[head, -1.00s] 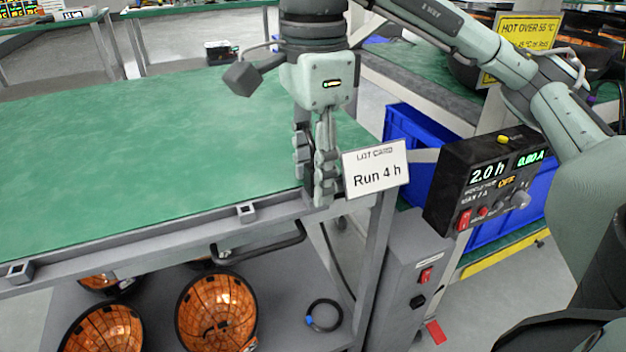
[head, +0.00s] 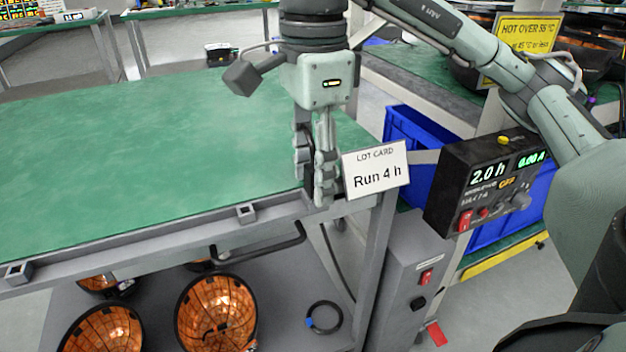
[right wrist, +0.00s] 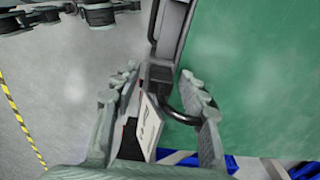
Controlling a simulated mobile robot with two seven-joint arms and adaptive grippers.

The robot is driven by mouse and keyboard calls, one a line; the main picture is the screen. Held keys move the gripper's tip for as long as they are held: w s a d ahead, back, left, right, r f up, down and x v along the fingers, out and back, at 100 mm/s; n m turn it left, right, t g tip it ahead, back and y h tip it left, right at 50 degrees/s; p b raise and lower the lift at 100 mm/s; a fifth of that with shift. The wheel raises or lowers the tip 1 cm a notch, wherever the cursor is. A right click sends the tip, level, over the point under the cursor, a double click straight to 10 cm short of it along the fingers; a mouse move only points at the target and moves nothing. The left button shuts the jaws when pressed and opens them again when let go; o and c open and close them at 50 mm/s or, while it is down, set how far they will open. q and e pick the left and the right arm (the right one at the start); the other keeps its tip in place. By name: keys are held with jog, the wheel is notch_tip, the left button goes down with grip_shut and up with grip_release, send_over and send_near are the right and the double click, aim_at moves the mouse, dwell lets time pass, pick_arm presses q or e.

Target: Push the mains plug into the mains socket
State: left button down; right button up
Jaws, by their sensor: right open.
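My right gripper (head: 316,190) is open and points down at the front right corner of the green-topped bench, beside the white lot card reading "Run 4 h" (head: 375,169). In the right wrist view its fingers (right wrist: 158,82) stand apart, with the bench's grey corner and a dark curved rod between them. The likely mains socket is a small black inlet (head: 418,303) below a red switch on the grey box (head: 400,270) beside the bench leg. I cannot make out the mains plug. A dark cable hangs behind the bench leg. My left gripper is not in view.
Copper-coloured bowls (head: 217,310) and a black cable loop with a blue piece (head: 324,316) lie on the lower shelf. A blue bin (head: 412,135) stands behind. The green bench top (head: 150,160) is clear.

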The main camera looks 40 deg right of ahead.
jog(key=shift+c, duration=0.6)
grip_shut()
jog(key=shift+r, duration=0.1)
jog(key=shift+r+p, duration=2.95)
jog(key=shift+p, duration=0.05)
jog(key=c, duration=0.5)
grip_release()
jog(key=shift+c, duration=0.2)
grip_shut()
